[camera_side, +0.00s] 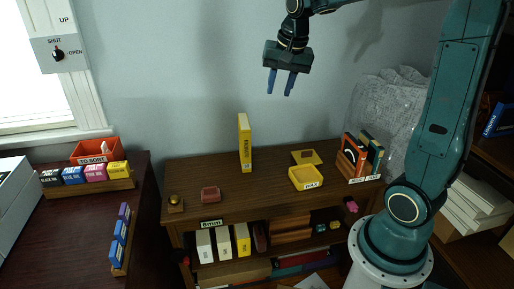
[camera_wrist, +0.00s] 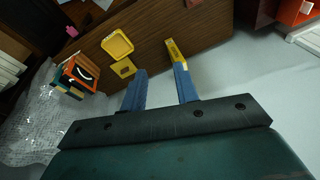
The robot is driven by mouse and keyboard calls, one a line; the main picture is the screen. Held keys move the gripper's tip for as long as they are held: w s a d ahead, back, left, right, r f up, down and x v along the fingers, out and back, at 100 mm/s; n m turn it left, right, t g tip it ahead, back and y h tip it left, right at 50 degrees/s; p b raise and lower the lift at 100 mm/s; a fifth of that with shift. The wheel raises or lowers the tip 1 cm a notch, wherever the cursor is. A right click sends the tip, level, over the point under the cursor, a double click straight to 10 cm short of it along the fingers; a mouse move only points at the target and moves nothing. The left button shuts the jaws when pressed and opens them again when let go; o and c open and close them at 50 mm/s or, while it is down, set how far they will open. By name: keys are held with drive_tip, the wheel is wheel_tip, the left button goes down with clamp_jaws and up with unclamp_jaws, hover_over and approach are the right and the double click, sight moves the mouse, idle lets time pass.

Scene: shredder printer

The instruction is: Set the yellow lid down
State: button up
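The yellow lid (camera_side: 306,157) lies flat on the wooden desk (camera_side: 215,178), just behind the open yellow box (camera_side: 306,179) and apart from it. A dark mark shows on the lid. In the wrist view the lid (camera_wrist: 124,68) is beside the box (camera_wrist: 117,44). My gripper (camera_side: 280,92) hangs high above the back of the desk, well clear of the lid, fingers pointing down. Its two blue fingers are apart with nothing between them, as the wrist view also shows at the gripper (camera_wrist: 160,70).
A tall yellow book (camera_side: 244,143) stands upright on the desk left of the lid. Orange and dark books (camera_side: 358,155) stand at the right end. The desk's middle is mostly clear.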

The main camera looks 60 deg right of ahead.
drive_tip(key=s+a+n+t+y, duration=0.1)
drive_tip(key=s+a+n+t, duration=0.1)
drive_tip(key=s+a+n, duration=0.9)
drive_tip(key=s+a, duration=0.3)
drive_tip(key=s, duration=0.3)
drive_tip(key=shift+s+f+t, duration=0.25)
drive_tip(key=shift+s+t, duration=0.05)
drive_tip(key=shift+s, duration=0.05)
